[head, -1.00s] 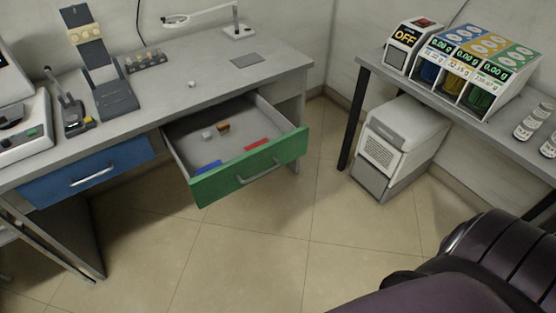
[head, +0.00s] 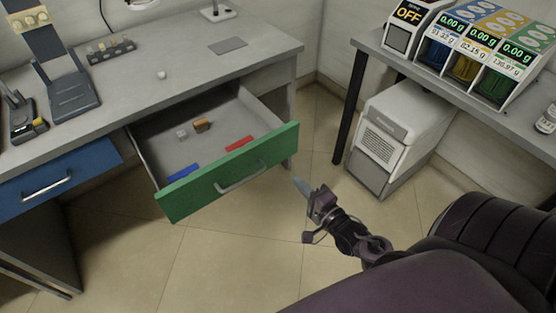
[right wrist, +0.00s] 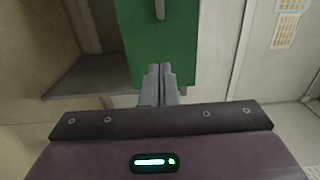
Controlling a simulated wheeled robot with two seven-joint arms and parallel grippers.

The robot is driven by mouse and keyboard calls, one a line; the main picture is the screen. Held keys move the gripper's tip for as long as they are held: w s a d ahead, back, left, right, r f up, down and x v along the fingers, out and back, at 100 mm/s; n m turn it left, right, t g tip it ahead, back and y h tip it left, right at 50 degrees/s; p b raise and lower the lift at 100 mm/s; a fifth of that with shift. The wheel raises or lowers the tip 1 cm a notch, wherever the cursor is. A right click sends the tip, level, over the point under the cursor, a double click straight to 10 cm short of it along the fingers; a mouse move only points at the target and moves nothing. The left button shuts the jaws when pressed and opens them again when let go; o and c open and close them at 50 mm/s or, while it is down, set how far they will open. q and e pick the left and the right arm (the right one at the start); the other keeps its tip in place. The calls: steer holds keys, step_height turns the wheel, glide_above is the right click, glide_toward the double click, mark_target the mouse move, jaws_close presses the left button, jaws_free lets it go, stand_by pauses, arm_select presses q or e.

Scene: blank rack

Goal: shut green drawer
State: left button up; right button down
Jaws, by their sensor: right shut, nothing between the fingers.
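The green drawer (head: 205,188) stands pulled out of the grey desk, with a metal bar handle (head: 243,176) on its green front. Inside lie a blue bar, a red bar, a brown block and a small pale block. My right gripper (head: 298,183) is shut and empty, just off the right end of the drawer front and apart from the handle. In the right wrist view the shut fingertips (right wrist: 160,70) point at the green front (right wrist: 178,45); whether they touch it I cannot tell. My left gripper is not in view.
A blue drawer (head: 62,172) sits shut at the left of the desk (head: 190,62). A white unit (head: 383,140) stands on the floor under the right-hand table (head: 372,42). The tiled floor before the green drawer is clear.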

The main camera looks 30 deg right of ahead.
mark_target(271, 154)
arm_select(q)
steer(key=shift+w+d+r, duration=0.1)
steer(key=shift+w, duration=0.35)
arm_select(e)
steer(key=w, duration=1)
steer(key=shift+w+a+f, duration=0.1)
steer(key=shift+w+a, duration=0.1)
steer(key=shift+a, duration=0.2)
steer(key=shift+w, duration=0.1)
